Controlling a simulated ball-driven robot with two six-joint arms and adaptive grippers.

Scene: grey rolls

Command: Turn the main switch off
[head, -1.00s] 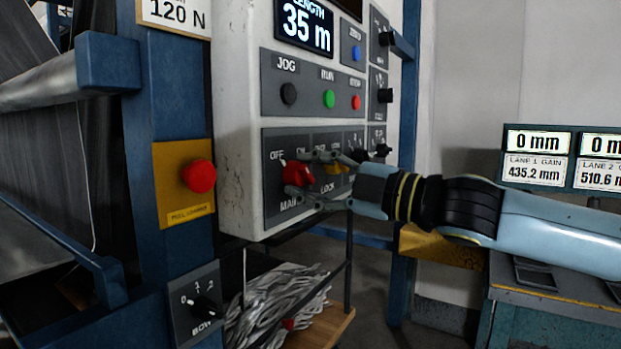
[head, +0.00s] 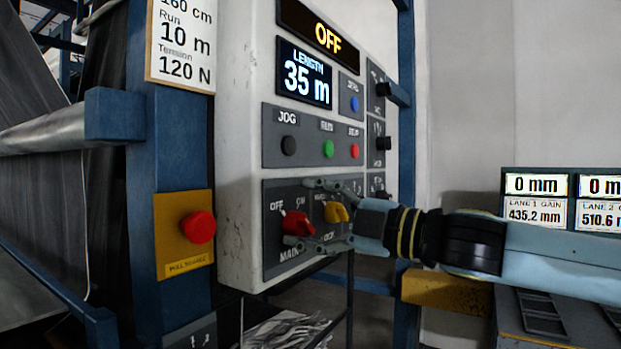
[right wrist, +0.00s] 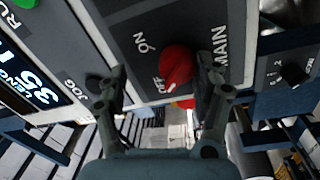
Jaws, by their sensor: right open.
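The main switch is a red knob (head: 297,224) on the lower left plate of the white control cabinet (head: 242,150). Its white mark points to the OFF label. In the right wrist view the red knob (right wrist: 177,66) also has its white mark by OFF. The display (head: 327,37) at the top of the cabinet reads OFF in orange. My right gripper (head: 300,213) is open, one finger above the knob and one below, with gaps to it in the right wrist view. My left gripper is not in view.
A yellow knob (head: 336,212) sits just right of the red one, close to my right fingers. Black, green and red buttons (head: 328,149) are above. A red mushroom button (head: 199,227) on a yellow plate stands left on a blue post (head: 155,160).

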